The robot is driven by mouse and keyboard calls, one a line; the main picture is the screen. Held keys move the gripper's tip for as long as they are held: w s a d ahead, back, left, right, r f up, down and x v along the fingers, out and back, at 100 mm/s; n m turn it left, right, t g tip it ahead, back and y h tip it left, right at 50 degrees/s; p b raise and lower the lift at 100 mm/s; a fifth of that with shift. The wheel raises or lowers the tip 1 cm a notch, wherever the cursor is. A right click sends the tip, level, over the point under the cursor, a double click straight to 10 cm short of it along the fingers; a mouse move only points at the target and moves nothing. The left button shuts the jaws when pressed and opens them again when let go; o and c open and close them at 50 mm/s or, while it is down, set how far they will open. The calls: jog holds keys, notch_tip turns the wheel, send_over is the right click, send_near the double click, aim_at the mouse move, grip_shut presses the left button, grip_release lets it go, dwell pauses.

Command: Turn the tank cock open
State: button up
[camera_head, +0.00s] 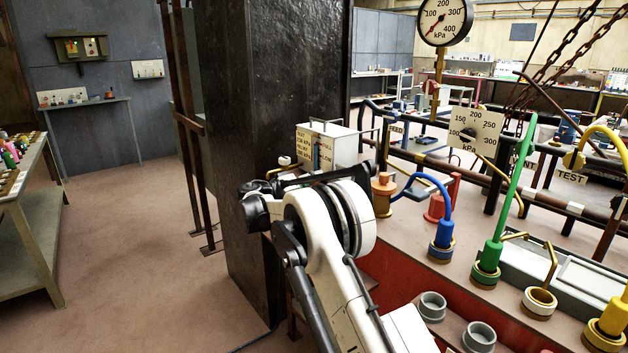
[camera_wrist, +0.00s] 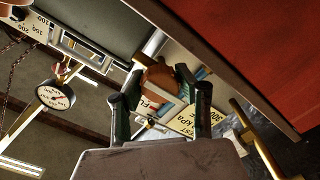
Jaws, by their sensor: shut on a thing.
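The tank is a white box (camera_head: 344,146) with a top handle, a blue sight glass and a yellow label, on the bench beside the dark column. In the head view my arm reaches to its front left, and my wrist hides the tank's lower part and the grasp. In the wrist view my gripper (camera_wrist: 160,88) has its two dark fingers closed in on either side of a rounded orange-brown piece (camera_wrist: 160,80). I cannot tell whether this is the tank cock's handle. The yellow label (camera_wrist: 196,122) shows behind the fingers, tilted.
A thick dark column (camera_head: 268,90) stands close left of my wrist. To the right are an orange-brown fitting (camera_head: 383,196), a blue hose (camera_head: 444,232), a green hose (camera_head: 497,225) and grey cups (camera_head: 432,306). Pipes and gauges (camera_head: 445,20) stand behind.

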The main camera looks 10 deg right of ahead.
jog(key=o, duration=1.2)
jog(key=shift+a, duration=0.1)
jog(key=v, duration=1.1)
jog(key=shift+s+a, duration=0.25)
jog(key=shift+a, duration=0.1)
